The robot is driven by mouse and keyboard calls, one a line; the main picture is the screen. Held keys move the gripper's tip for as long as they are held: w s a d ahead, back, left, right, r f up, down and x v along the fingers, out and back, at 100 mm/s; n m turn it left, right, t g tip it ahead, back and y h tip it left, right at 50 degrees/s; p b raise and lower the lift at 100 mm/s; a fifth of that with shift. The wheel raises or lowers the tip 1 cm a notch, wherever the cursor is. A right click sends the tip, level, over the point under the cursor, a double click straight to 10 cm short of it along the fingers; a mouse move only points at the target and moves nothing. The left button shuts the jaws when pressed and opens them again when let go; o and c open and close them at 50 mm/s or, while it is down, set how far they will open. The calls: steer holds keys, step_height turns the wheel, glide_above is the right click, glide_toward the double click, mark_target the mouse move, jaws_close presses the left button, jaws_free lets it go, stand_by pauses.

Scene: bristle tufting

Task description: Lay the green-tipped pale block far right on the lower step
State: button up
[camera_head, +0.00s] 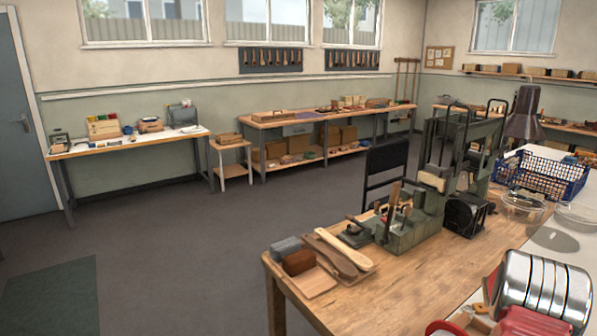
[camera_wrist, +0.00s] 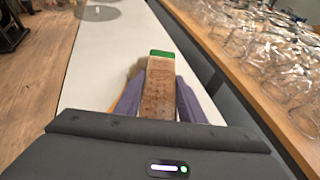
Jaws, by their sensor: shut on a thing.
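My gripper (camera_wrist: 160,88) shows in the wrist view with its purple fingers shut on the sides of the pale block (camera_wrist: 157,95). The block has a bright green far end and a brown, speckled upper face. It points away from my gripper, over the white tabletop (camera_wrist: 100,65). I cannot tell whether it touches the surface. An orange-brown edge shows just left of the left finger, partly hidden. I cannot make out the lower step in either view. I cannot make out my gripper or the block in the head view.
In the wrist view, several clear glass vessels (camera_wrist: 255,45) crowd a wooden surface on the right. In the head view, a blue crate (camera_head: 540,175) and glass bowls stand on the right-hand table. A green machine (camera_head: 408,235) and wooden brush bodies occupy the wooden bench (camera_head: 400,290).

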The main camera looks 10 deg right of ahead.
steer(key=w+a+r+n+t+y, duration=0.15)
steer(key=w+a, duration=0.35)
steer(key=a, duration=0.6)
steer(key=w+a+r+n+t, duration=0.25)
steer(key=w+a, duration=0.35)
steer(key=a, duration=0.6)
steer(key=w+a+r+n+t+y, duration=0.1)
steer(key=w+a+n+t, duration=0.3)
steer(key=a, duration=0.7)
steer(key=s+a+n+t+y, duration=0.2)
steer(key=a+n+y, duration=0.1)
steer(key=a, duration=1.4)
steer(key=s+a+n+t+y, duration=0.2)
steer(key=s+a+y, duration=0.1)
steer(key=a, duration=1.5)
steer(key=shift+s+a+r+n+y, duration=0.35)
steer(key=shift+r+n+y, duration=0.1)
steer(key=shift+y, duration=0.1)
steer(key=f, duration=0.2)
steer(key=s+f, duration=0.1)
steer(key=f, duration=0.2)
steer(key=shift+s+f, duration=0.2)
steer(key=shift+f, duration=0.15)
steer(key=shift+s, duration=0.1)
